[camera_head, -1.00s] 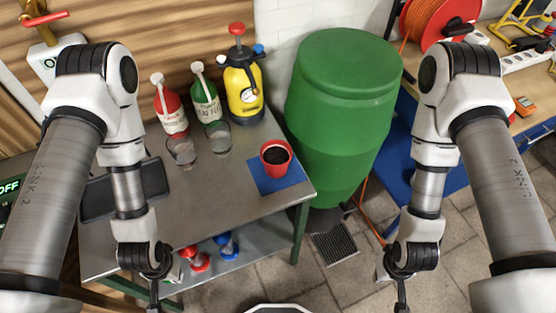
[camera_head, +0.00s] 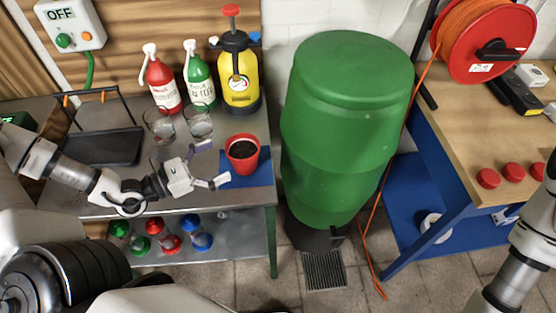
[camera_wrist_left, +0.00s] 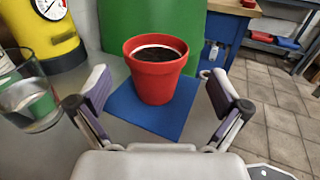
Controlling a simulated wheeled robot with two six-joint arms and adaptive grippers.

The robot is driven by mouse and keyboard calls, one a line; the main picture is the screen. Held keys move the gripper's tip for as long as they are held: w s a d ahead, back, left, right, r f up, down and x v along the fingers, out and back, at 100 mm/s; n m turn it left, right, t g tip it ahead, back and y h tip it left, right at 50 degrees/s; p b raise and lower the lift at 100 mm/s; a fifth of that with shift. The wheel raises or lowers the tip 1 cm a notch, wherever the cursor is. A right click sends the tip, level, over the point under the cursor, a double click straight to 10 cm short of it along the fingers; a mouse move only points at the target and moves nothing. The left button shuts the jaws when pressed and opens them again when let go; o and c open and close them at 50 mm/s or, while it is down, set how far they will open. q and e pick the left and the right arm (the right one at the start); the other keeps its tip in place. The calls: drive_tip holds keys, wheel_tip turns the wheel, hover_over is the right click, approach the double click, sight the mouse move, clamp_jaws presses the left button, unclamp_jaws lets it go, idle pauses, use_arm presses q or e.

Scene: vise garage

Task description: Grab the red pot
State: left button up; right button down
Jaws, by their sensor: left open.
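The red pot (camera_head: 242,154), filled with dark soil, stands upright on a blue mat (camera_head: 262,174) at the right end of the grey metal table. My left gripper (camera_head: 212,165) is open and empty just left of the pot, fingers pointing at it. In the left wrist view the pot (camera_wrist_left: 155,75) is upright ahead, centred between the spread fingers and a little beyond them, with no visible contact. My right arm shows at the lower right of the head view, but its gripper is not seen.
Two glasses (camera_head: 159,126) (camera_head: 198,122), red and green bottles (camera_head: 161,82) (camera_head: 199,78) and a yellow sprayer (camera_head: 239,80) stand behind my left gripper. A black tray (camera_head: 101,147) lies at left. A large green barrel (camera_head: 340,130) stands right of the table.

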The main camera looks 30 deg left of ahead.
sight(257, 141)
use_arm(q)
drive_tip(key=shift+w+b, duration=0.4)
drive_tip(key=shift+w, duration=0.1)
drive_tip(key=shift+w+d+f+b, duration=0.1)
drive_tip(key=shift+w+d+b, duration=0.1)
drive_tip(key=shift+w+b, duration=0.25)
drive_tip(key=shift+w+d+f+b, duration=0.1)
drive_tip(key=shift+w+d+b, duration=0.1)
drive_tip(key=shift+w+b, duration=0.2)
drive_tip(key=b+x, duration=0.2)
drive_tip(key=x, duration=0.2)
drive_tip(key=shift+w+d+f, duration=0.1)
drive_tip(key=shift+d, duration=0.2)
drive_tip(key=shift+w+d, duration=0.1)
drive_tip(key=shift+w, duration=0.1)
drive_tip(key=shift+s, duration=0.1)
drive_tip(key=c, duration=1.2)
